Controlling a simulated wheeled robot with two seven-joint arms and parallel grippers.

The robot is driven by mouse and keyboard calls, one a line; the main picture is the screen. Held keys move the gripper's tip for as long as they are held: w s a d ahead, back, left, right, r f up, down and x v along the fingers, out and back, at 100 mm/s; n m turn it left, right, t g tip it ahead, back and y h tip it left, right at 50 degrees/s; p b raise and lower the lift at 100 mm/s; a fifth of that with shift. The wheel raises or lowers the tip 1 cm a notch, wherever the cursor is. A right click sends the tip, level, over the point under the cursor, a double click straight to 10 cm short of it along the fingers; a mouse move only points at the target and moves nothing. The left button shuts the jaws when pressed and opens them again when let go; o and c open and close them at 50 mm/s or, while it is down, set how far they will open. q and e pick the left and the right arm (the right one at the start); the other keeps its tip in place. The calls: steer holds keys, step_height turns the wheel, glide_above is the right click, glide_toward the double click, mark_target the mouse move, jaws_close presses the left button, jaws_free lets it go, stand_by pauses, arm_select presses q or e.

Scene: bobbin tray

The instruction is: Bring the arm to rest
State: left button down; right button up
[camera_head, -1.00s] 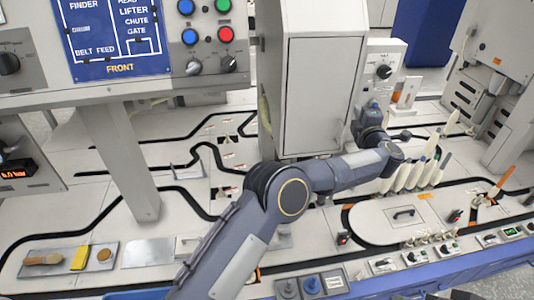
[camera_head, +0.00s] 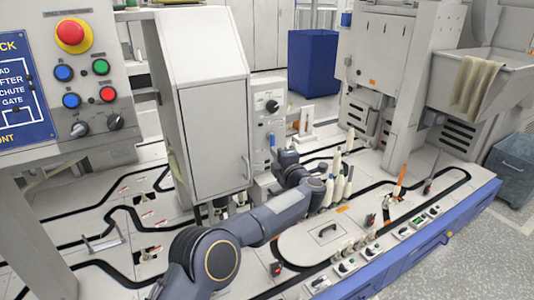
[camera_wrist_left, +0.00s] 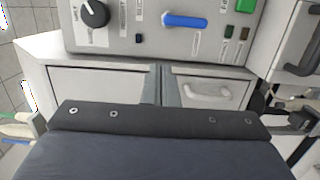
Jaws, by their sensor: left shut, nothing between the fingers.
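My left arm (camera_head: 270,218) reaches in from the bottom of the head view, its elbow low at centre. Its wrist end bends back toward a small grey control panel (camera_head: 268,112). My left gripper (camera_head: 286,160) is at that panel's foot, shut and empty; its fingertips are hard to make out. In the left wrist view my dark gripper body (camera_wrist_left: 160,145) fills the bottom. Beyond it are the panel's black knob (camera_wrist_left: 95,12) and blue lever handle (camera_wrist_left: 185,20). My right gripper is not in view.
A tall grey cabinet (camera_head: 212,120) stands left of my forearm. Cream bobbins (camera_head: 338,185) stand upright just right of my wrist. A panel with a red button (camera_head: 72,34) is at upper left. A blue bin (camera_head: 313,65) stands behind.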

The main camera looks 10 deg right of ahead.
arm_select(q)
steer(key=s+d, duration=0.2)
steer(key=d, duration=0.3)
steer(key=w+a+r+m+t+h, duration=0.1)
steer(key=a+r+m+h, duration=0.2)
steer(key=r, duration=0.4)
steer(key=a+r+m+t+h, duration=0.1)
steer(key=a+r+m+h, duration=0.2)
steer(key=r, duration=0.5)
steer(key=s+a+r+m+g+h, duration=0.2)
steer(key=s+a+r+m+h, duration=0.4)
steer(key=a, duration=0.4)
steer(key=s+a+f+m+g, duration=0.3)
steer(key=s+a, duration=0.4)
steer(key=s, duration=0.1)
steer(key=s+a+f+m+g, duration=0.2)
steer(key=s+a+f+m, duration=0.15)
steer(key=s+a, duration=0.4)
steer(key=s+a+f+g+y, duration=0.2)
steer(key=s+a+f+g, duration=0.15)
steer(key=s+f, duration=0.85)
steer(key=s+a+f+g+y, duration=0.3)
steer(key=s+f, duration=0.5)
steer(key=s, duration=0.8)
step_height(320, 180, up, 15)
steer(key=a+h+p, duration=0.1)
steer(key=p, duration=1.3)
steer(key=shift+w+m+p, duration=0.2)
steer(key=shift+m+p, duration=0.15)
steer(key=shift+p, duration=0.05)
